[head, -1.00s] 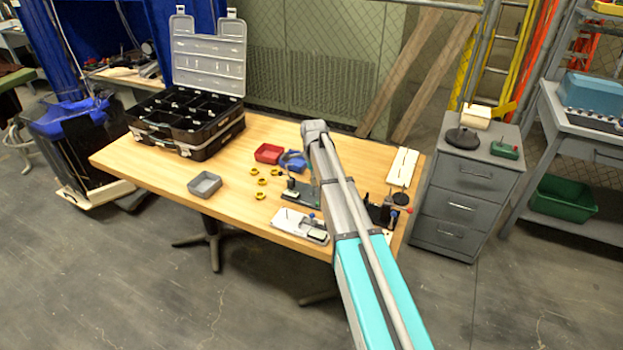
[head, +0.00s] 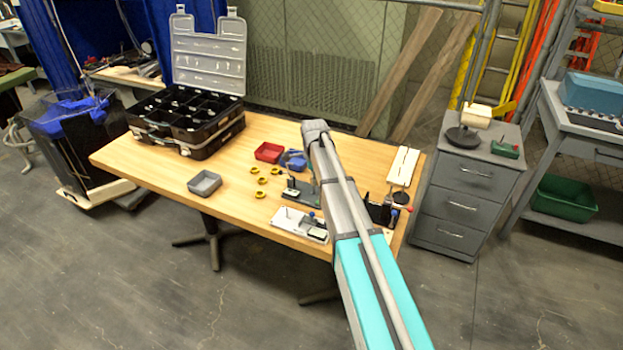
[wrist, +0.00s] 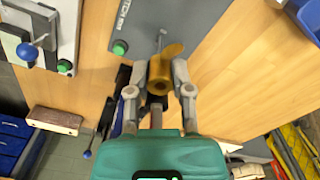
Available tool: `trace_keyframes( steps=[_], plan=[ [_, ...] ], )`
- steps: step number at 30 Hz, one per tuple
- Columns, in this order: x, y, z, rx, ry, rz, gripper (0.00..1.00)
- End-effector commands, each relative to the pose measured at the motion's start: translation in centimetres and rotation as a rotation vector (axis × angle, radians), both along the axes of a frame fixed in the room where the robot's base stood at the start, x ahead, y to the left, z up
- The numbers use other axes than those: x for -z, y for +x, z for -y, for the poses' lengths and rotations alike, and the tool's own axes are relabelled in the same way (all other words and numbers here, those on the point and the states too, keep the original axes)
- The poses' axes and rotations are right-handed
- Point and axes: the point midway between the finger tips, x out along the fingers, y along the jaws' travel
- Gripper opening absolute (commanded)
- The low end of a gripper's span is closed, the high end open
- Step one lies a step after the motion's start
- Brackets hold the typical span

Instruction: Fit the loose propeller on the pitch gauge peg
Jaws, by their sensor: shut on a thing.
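A yellow-gold propeller (wrist: 165,68) is between the fingertips of my gripper (wrist: 160,88) in the wrist view. My gripper is shut on its hub. A thin metal peg (wrist: 161,40) stands on a grey plate (wrist: 205,14) just beyond the propeller. The propeller looks close to the peg, but I cannot tell its height or whether they touch. In the head view the grey plate (head: 291,199) lies on the table beside my arm. My arm hides the gripper and the held propeller there.
Several small yellow parts (head: 261,181) lie left of the plate. A white fixture (head: 290,221) is nearer the front edge. Red (head: 268,152) and blue bins stand behind, a grey tray (head: 205,183) at left. Dark fixtures with coloured knobs crowd my arm's right side.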

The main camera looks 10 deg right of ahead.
Motion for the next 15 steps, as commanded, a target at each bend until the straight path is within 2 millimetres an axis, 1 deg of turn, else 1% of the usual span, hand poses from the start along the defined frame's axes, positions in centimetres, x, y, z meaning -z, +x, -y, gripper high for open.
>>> trace_keyframes(
  steps=[15],
  plan=[
    [0.39, 0.0, 0.04, 0.001, 0.0, 0.0, 0.0]
  ],
)
